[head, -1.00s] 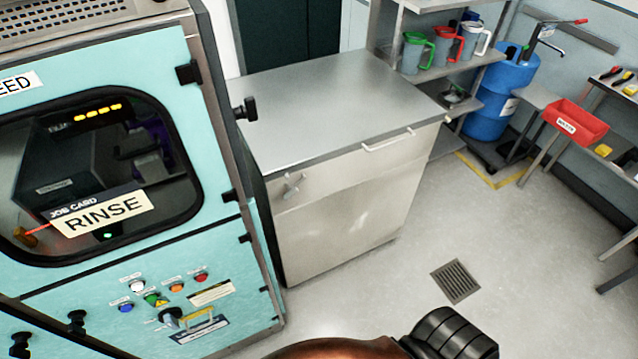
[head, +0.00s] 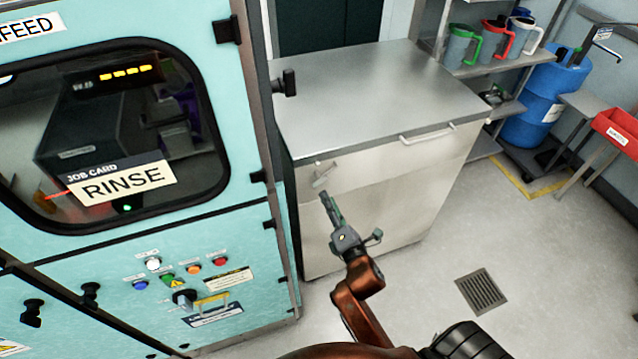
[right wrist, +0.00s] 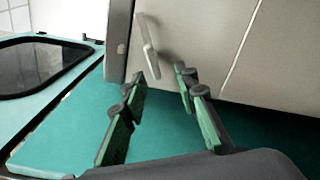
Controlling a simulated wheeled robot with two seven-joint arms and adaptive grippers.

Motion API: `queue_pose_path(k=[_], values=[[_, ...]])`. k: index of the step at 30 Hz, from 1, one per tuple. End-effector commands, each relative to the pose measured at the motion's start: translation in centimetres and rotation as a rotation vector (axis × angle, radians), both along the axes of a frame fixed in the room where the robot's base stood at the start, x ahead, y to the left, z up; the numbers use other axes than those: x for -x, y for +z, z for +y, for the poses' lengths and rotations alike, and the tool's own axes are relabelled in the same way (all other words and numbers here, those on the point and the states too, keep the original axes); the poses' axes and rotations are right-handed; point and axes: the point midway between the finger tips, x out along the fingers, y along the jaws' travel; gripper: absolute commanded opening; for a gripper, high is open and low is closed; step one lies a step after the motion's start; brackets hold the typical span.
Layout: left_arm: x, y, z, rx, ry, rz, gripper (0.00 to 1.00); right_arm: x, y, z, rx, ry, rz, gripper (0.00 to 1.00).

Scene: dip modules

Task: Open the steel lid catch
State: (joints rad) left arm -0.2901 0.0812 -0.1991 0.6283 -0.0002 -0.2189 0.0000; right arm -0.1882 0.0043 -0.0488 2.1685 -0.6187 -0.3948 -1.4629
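The steel lid catch (head: 322,175) is a small metal lever on the upper left front of the steel cabinet (head: 370,90), just under its top. In the right wrist view the catch (right wrist: 148,45) hangs as a slim lever ahead of the fingers. My right gripper (head: 326,196) is just below and in front of the catch in the head view. In the right wrist view its green fingers (right wrist: 160,74) are apart with nothing between them. The catch's lower end is near the fingertips; whether they touch cannot be told. My left gripper is not in view.
The cabinet has a bar handle (head: 428,133) at right. Jugs, a blue drum (head: 540,100) and a red bin (head: 618,130) are farther right.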

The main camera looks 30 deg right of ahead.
Motion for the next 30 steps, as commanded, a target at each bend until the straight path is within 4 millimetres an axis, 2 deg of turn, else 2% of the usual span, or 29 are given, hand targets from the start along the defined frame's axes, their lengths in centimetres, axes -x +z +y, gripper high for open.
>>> queue_pose_path(k=[3, 9, 17, 28, 30], values=[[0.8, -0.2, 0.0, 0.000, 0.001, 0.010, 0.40, -0.5, 1.1, -0.3, 0.026, -0.006, -0.015, 0.28], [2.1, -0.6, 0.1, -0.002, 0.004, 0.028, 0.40, -3.4, 1.1, -0.9, 0.026, -0.003, -0.017, 0.28], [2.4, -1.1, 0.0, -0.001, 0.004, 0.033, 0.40, -6.7, 1.0, -1.7, 0.023, -0.003, -0.014, 0.28], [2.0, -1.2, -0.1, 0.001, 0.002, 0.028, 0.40, -7.4, 1.0, -1.9, 0.022, -0.004, -0.013, 0.28], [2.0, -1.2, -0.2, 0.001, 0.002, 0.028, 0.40, -7.4, 1.0, -1.9, 0.022, -0.004, -0.013, 0.24]])
